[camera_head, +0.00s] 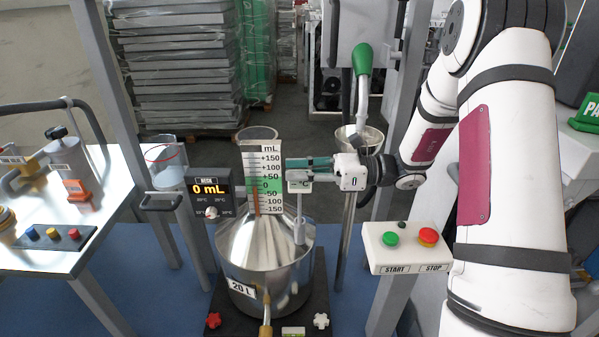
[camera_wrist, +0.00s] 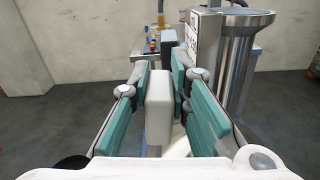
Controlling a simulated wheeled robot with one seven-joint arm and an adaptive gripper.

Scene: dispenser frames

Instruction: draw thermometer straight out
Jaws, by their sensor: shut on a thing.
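The thermometer (camera_head: 300,186) has a light grey head marked "°C" and a grey stem that runs down toward the shiny metal 20 L measuring can (camera_head: 265,248). It stands upright at the right of the can's scale plate. My gripper (camera_head: 298,168) reaches in from the right and is shut on the thermometer's head. In the wrist view the grey block of the head (camera_wrist: 158,108) sits between the teal finger pads. The stem's lower end meets the can's conical top, and I cannot see how far it goes inside.
The mL scale plate (camera_head: 262,180) stands close left of the thermometer. A display reading 0 mL (camera_head: 209,189) is further left. The START/STOP box (camera_head: 407,247) is at the lower right. A hanging nozzle with a green grip (camera_head: 362,75) and a metal funnel are behind my gripper.

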